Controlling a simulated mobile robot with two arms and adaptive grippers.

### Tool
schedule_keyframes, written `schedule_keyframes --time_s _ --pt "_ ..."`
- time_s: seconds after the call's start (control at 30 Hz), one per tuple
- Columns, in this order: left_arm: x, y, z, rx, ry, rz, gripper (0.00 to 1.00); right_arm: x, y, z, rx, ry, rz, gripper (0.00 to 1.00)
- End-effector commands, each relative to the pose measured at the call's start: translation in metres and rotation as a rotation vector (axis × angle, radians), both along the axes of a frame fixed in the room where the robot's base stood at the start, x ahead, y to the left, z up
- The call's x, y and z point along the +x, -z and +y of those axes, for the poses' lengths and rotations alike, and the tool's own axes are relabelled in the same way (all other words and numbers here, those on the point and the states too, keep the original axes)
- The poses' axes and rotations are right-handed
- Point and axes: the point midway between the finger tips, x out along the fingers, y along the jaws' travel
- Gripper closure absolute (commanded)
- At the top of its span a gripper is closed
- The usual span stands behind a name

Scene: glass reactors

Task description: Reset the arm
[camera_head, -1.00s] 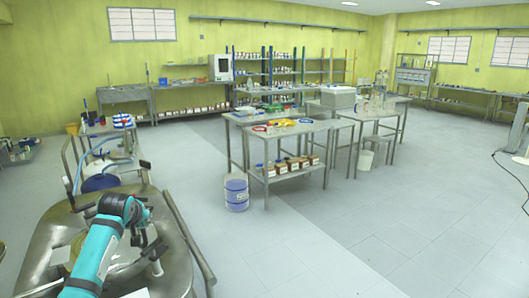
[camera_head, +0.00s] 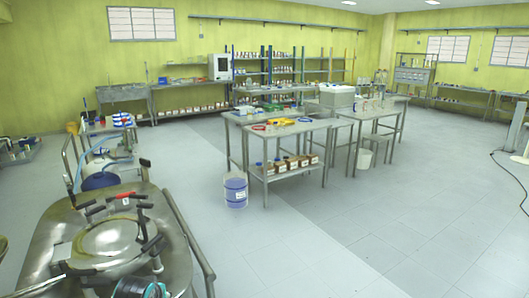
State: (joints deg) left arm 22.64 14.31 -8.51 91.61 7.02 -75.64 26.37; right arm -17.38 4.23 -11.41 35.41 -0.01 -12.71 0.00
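The steel reactor vessel (camera_head: 60,225) stands at the lower left, close to me. Its round lid (camera_head: 108,240) is down, with red-tipped and black-tipped handles around it. A dark round part of my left arm with a teal edge shows at the bottom edge, in front of the vessel. The rest of that arm is outside the picture. I see no gripper fingers of either arm, so what they hold cannot be seen. My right arm is not in view.
A steel table (camera_head: 290,128) with coloured items stands in the middle, bottles on its lower shelf. A blue-and-white bucket (camera_head: 236,190) is on the floor beside it. The floor at the right front is clear.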

Motion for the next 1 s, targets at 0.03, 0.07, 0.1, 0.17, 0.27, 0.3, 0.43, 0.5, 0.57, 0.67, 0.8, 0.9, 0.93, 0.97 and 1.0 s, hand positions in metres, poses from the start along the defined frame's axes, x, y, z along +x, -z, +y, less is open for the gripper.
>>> schedule_keyframes --time_s 0.03,0.07,0.1,0.17,0.27,0.3,0.43,0.5,0.57,0.67,0.8,0.9,0.93,0.97,1.0 --pt "-0.034 0.023 -0.014 0.014 0.047 0.040 1.00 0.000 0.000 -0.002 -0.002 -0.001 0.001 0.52" --pt "-0.053 0.033 -0.020 0.024 0.075 0.062 1.00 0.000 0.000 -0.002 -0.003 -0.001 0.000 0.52" --pt "-0.081 0.044 -0.028 0.039 0.113 0.089 1.00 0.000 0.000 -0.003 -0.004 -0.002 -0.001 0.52" --pt "-0.122 0.058 -0.040 0.057 0.169 0.130 1.00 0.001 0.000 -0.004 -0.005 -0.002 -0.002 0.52" --pt "-0.180 0.069 -0.052 0.080 0.243 0.184 1.00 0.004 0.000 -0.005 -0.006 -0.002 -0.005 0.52" --pt "-0.199 0.071 -0.055 0.085 0.265 0.201 1.00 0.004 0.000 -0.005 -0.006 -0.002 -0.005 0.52" --pt "-0.249 0.072 -0.063 0.099 0.324 0.246 1.00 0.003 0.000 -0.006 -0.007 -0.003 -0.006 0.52" --pt "-0.272 0.070 -0.066 0.104 0.349 0.267 1.00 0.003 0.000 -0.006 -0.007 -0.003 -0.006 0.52" --pt "-0.289 0.068 -0.068 0.106 0.368 0.282 1.00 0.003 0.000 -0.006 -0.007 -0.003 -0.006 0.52" --pt "-0.315 0.064 -0.071 0.110 0.395 0.305 1.00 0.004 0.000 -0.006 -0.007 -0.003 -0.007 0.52" --pt "-0.344 0.057 -0.073 0.116 0.426 0.332 1.00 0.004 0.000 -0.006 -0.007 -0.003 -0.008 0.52" --pt "-0.362 0.051 -0.074 0.119 0.444 0.349 1.00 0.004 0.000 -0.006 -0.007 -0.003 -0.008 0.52" --pt "-0.368 0.049 -0.074 0.120 0.449 0.354 1.00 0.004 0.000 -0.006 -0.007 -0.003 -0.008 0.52" --pt "-0.365 0.055 -0.074 0.120 0.451 0.357 1.00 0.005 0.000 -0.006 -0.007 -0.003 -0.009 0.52" --pt "-0.362 0.064 -0.074 0.120 0.451 0.360 1.00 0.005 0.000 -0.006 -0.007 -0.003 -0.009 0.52"
